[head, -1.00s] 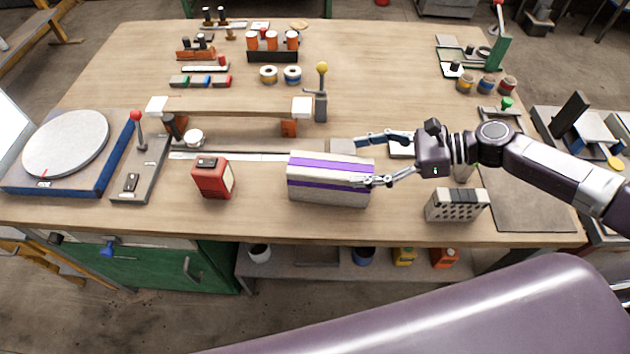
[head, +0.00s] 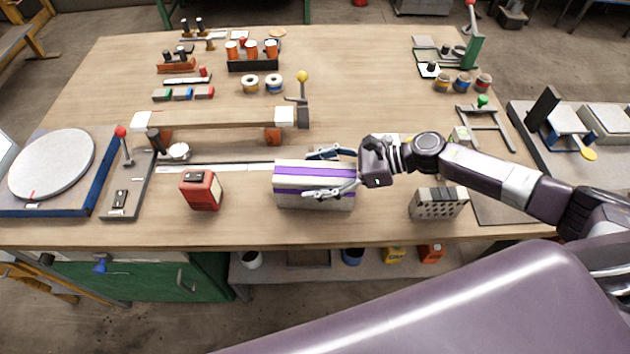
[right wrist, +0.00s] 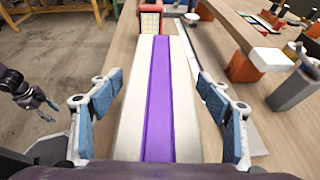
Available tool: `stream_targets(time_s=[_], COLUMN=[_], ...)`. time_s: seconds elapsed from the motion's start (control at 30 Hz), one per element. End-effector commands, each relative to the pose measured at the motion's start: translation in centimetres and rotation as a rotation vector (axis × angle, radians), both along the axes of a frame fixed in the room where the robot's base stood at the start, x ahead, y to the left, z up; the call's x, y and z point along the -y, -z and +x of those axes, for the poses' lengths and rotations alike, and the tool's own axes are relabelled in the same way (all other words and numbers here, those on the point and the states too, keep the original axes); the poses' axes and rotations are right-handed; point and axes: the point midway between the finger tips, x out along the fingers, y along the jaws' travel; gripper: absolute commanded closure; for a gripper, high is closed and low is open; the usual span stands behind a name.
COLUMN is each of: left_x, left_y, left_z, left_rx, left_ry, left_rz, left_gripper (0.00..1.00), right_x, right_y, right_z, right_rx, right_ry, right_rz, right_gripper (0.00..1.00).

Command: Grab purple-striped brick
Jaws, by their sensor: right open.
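The purple-striped brick (head: 290,200) is a pale block with purple bands, lying on the workbench near its front edge. In the right wrist view the brick (right wrist: 160,95) runs lengthwise away from me with a purple stripe along its top. My right gripper (head: 328,172) is open at the brick's right end, with one finger along the near side and one at the far side. In the right wrist view the open fingers (right wrist: 160,90) stand on either side of the brick, with visible gaps. My left gripper is not clearly seen in the head view.
A red box (head: 200,190) stands left of the brick. A grey perforated brick (head: 438,203) stands to its right. Behind are a metal strip (head: 225,166) and a raised wooden plank (head: 210,119). A lever with a yellow knob (head: 302,95) stands beyond.

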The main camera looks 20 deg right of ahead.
Motion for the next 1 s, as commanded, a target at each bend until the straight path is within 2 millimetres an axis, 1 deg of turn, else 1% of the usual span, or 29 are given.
stream_targets(time_s=[0.2, 0.83, 1.0], left_x=[-0.08, -0.08, -0.07], left_y=[0.04, 0.03, 0.00], left_z=[0.00, 0.01, 0.01], left_rx=[0.000, 0.000, 0.000], left_ry=[-0.001, 0.000, 0.000], left_rz=[0.001, 0.001, 0.001], left_gripper=[0.60, 0.60, 0.60], right_x=[-0.01, 0.00, -0.07], right_y=[0.10, 0.05, -0.28], right_z=[0.00, 0.00, 0.14], right_rx=[0.000, -0.001, 0.003], right_ry=[0.000, 0.000, 0.001], right_rz=[-0.001, 0.000, 0.004], right_gripper=[0.30, 0.99, 1.00])
